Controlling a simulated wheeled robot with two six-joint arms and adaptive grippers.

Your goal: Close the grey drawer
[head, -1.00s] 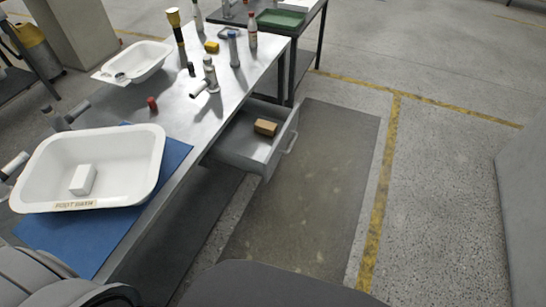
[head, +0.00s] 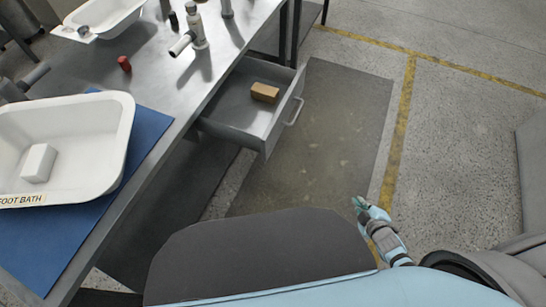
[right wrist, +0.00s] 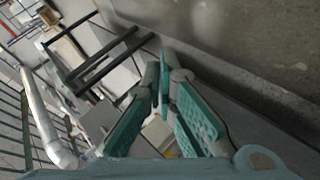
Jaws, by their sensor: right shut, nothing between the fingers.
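The grey drawer (head: 268,133) stands pulled out from under the metal workbench, in the middle of the head view. Its bar handle (head: 294,111) is on the front panel, facing right. A brown block (head: 265,92) lies inside the drawer. My right gripper (head: 358,202) is to the lower right of the drawer, over the floor and well apart from the handle. It is shut and empty. In the right wrist view the green finger pads (right wrist: 160,75) come together at the tips. My left gripper is out of view.
The workbench (head: 175,92) carries a white foot bath tub (head: 112,160) with a white block on a blue mat (head: 150,125), a red cap (head: 124,63) and metal fittings. The floor mat (head: 335,130) in front of the drawer is clear.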

